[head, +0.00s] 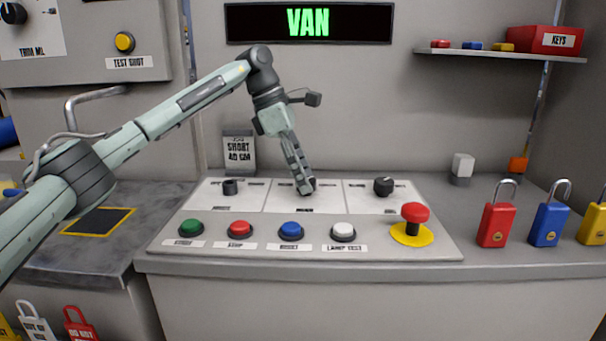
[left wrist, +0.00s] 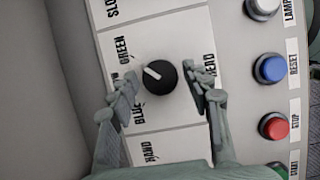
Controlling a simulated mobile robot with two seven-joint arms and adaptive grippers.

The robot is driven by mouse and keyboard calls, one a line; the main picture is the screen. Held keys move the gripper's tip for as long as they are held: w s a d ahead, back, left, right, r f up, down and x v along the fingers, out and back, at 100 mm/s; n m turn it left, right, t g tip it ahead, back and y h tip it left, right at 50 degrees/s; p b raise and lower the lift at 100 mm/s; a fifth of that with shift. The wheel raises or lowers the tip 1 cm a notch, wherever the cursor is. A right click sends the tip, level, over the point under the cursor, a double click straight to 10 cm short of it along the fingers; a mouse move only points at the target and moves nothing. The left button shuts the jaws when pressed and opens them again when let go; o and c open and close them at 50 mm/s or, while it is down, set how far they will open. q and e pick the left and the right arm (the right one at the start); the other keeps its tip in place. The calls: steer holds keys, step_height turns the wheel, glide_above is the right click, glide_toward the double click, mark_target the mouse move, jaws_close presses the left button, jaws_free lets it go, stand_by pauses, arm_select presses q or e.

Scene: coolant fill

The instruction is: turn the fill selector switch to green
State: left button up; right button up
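The fill selector switch is a round black knob (left wrist: 160,77) on a white plate in the left wrist view. Its pale pointer mark faces the upper left, roughly toward the word GREEN (left wrist: 123,52). BLUE is printed below that, and a partly hidden label is on the right. My left gripper (head: 305,190) reaches down over the middle plate of the panel and hides the knob in the head view. In the left wrist view its fingers stand open on either side of the knob, with visible gaps. My right gripper is not in view.
The sloped panel (head: 215,218) also carries green, red, blue and white buttons along its front and a red mushroom button (head: 414,213). Dark knobs sit left (head: 231,187) and right (head: 383,187) of the gripper. Several padlocks stand at the right. The display (head: 309,23) reads VAN.

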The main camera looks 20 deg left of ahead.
arm_select(q)
steer(key=shift+o, duration=0.2)
steer(key=shift+r, duration=0.1)
steer(key=v, duration=1.2)
